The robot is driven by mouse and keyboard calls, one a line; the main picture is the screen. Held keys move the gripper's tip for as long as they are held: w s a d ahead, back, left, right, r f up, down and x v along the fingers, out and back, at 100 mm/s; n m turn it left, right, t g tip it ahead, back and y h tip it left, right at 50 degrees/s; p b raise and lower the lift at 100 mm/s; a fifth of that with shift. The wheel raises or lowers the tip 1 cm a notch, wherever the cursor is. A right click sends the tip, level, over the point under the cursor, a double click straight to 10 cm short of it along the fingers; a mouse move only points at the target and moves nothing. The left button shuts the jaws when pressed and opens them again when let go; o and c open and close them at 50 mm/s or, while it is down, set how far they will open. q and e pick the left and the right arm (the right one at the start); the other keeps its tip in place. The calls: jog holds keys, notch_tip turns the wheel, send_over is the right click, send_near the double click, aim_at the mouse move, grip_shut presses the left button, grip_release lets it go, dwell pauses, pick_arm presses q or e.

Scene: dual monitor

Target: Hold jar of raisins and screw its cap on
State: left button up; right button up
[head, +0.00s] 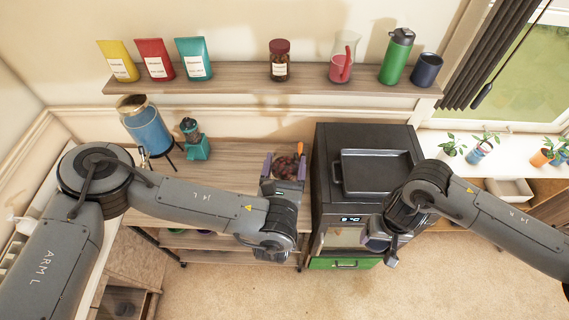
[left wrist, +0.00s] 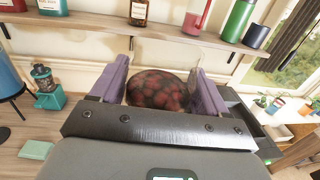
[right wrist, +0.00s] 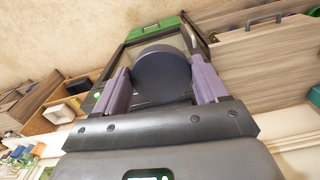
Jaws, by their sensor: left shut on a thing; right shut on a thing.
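The jar of raisins (head: 288,168) is a clear container with dark red raisins in it, its open mouth facing up toward the head view. My left gripper (head: 284,172) is shut on it; its purple fingers sit on both sides of the jar, which also shows in the left wrist view (left wrist: 158,90). My right gripper (head: 377,243) is shut on a dark round cap (right wrist: 162,76), seen between its fingers in the right wrist view. The right gripper is lower and to the right of the jar, in front of the oven, with the cap well apart from the jar.
A black oven (head: 330,150) with a dark tray (head: 378,168) on top stands between the grippers. A wooden counter (head: 235,160) holds a blue dispenser (head: 146,128) and a teal grinder (head: 194,140). A wall shelf (head: 225,79) above carries bags, a brown jar (head: 279,62) and bottles.

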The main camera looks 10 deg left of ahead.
jog(key=w+a+r+n, duration=0.2)
jog(key=w+a+r, duration=0.5)
jog(key=w+a, duration=0.15)
jog(key=n, duration=0.5)
send_near(286, 149)
jog(key=s+d, duration=0.1)
jog(key=s, duration=0.1)
jog(key=shift+s+a+f, duration=0.15)
jog(key=shift+s+a, duration=0.15)
jog(key=shift+s, duration=0.15)
jog(key=shift+f, duration=0.15)
jog(key=shift+f, duration=1.85)
jog(key=shift+s, duration=0.1)
jog(key=shift+f, duration=0.8)
